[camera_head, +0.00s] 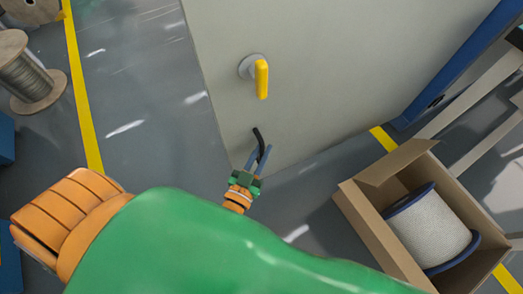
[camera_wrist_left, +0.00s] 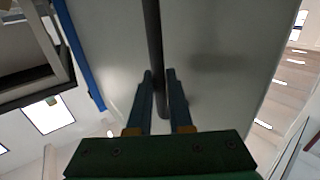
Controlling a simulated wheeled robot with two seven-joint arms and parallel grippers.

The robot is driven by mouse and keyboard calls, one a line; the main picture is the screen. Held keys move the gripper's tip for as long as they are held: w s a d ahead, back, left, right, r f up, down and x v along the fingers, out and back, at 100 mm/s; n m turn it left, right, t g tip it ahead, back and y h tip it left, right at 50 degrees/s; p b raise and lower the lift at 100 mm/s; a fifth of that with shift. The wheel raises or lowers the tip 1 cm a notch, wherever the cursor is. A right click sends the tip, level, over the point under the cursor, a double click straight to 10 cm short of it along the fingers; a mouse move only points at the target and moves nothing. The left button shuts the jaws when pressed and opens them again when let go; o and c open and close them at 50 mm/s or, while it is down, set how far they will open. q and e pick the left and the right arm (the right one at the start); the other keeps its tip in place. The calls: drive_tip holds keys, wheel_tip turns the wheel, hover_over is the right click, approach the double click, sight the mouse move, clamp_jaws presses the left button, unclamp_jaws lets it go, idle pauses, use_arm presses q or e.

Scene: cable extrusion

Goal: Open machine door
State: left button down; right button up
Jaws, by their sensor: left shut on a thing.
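The machine door is a pale grey panel (camera_head: 320,60) in the upper middle of the head view. A yellow lever handle (camera_head: 262,80) on a round grey base sits on it, pointing down. Below it is a black bar handle (camera_head: 258,137). My left gripper (camera_head: 259,158) is shut on this bar near its lower end, with the yellow lever above and apart from it. In the left wrist view, the dark bar (camera_wrist_left: 153,40) runs between the two blue fingers (camera_wrist_left: 160,95), in front of the grey panel (camera_wrist_left: 215,50). My right gripper is not in view.
An open cardboard box (camera_head: 365,220) with a white cable spool (camera_head: 430,225) stands at the lower right. A blue frame (camera_head: 455,70) is at the right. A wire spool (camera_head: 30,75) is at the far left. Grey floor (camera_head: 130,80) left of the panel is clear.

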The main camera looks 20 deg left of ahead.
use_arm(q)
drive_tip(key=c, duration=0.8)
unclamp_jaws()
drive_tip(key=shift+w, duration=0.1)
drive_tip(key=shift+c, duration=0.2)
drive_tip(key=s, duration=0.7)
drive_tip(key=shift+s, duration=0.1)
